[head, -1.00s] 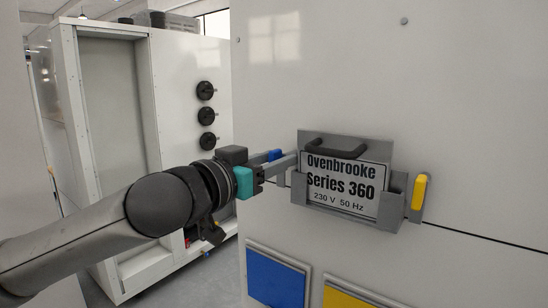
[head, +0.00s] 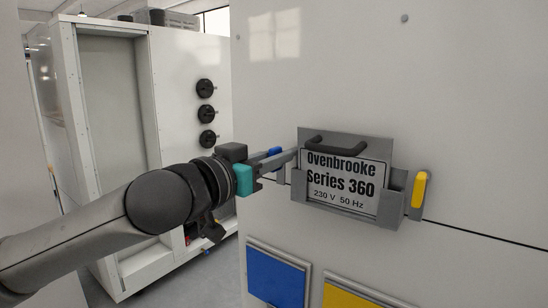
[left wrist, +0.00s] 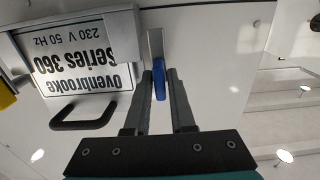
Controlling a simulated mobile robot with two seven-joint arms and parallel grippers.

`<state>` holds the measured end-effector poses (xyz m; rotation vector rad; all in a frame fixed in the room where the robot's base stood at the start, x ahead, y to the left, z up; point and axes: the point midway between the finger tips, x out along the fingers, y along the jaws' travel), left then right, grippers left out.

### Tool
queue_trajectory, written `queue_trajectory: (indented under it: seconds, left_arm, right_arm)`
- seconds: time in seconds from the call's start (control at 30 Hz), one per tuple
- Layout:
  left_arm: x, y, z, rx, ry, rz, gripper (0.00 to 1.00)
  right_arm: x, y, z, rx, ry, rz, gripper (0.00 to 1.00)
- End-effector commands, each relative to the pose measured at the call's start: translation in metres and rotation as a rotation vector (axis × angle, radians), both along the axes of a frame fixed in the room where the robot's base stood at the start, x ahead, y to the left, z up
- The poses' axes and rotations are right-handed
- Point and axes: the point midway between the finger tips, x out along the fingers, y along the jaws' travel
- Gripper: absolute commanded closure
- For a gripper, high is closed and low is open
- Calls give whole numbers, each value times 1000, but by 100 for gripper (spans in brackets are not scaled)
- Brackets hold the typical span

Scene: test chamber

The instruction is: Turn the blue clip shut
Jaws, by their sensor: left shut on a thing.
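The blue clip (head: 274,152) is on the white cabinet front, just left of the grey plate holder. In the left wrist view the blue clip (left wrist: 159,80) stands between my two fingertips, by a thin grey strip. My left gripper (head: 280,163) reaches it from the left and is shut on it. The left gripper (left wrist: 160,85) partly hides the clip in the head view. A yellow clip (head: 420,190) stands upright on the right side of the holder. The plate (head: 345,184) reads "Ovenbrooke Series 360, 230 V 50 Hz". My right gripper does not show.
The grey holder (head: 371,216) carries the plate, with a dark handle (head: 335,146) at its top. A blue panel (head: 276,277) and a yellow panel (head: 350,299) sit below. A white cabinet with black knobs (head: 206,114) stands behind at left.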

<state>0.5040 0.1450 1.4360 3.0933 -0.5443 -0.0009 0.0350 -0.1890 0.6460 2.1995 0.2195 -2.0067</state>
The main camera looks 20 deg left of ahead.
Motion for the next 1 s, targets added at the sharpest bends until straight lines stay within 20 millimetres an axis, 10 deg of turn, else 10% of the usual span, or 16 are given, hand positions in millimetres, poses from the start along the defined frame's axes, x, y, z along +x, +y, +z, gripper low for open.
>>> queue_trajectory:
  seconds: [1.0]
  left_arm:
    - [1, 2, 1, -682, 250, 0, 100]
  right_arm:
    - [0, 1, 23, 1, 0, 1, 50]
